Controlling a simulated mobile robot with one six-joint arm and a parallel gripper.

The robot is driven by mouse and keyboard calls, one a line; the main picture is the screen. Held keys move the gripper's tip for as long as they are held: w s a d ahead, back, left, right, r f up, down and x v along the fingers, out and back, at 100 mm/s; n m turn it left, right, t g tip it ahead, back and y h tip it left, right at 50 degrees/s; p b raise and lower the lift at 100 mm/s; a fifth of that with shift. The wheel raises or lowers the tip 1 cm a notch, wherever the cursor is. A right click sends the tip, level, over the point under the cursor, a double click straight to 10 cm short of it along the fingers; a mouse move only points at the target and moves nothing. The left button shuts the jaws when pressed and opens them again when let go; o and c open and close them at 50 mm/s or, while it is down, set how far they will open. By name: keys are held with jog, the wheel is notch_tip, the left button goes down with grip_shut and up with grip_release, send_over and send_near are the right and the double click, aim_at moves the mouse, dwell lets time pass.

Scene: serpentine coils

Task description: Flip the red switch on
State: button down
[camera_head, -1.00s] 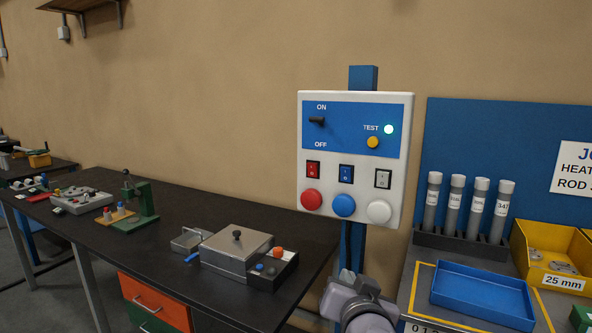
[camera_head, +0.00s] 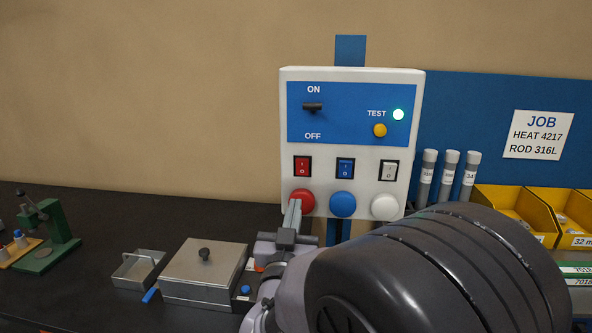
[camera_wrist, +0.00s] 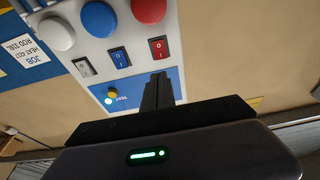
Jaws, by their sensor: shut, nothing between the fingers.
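The red switch (camera_head: 302,166) is a small rocker in a black frame on the white control panel (camera_head: 350,210), above the round red button (camera_head: 302,201) and left of a blue rocker switch (camera_head: 345,168). The red switch also shows in the wrist view (camera_wrist: 158,48), where the picture is turned nearly upside down. My gripper (camera_head: 295,207) is shut and empty. In the head view its tips overlap the lower left of the red button, below the red switch. In the wrist view the fingertips (camera_wrist: 160,77) point towards the red switch. I cannot tell whether they touch the panel.
A metal box (camera_head: 203,270) stands below, at left.

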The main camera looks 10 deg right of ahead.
aim_at(303, 163)
jog(key=p+x, duration=0.1)
jog(key=x, duration=1.2)
jog(key=shift+w+d, duration=0.15)
jog(key=shift+w, duration=0.15)
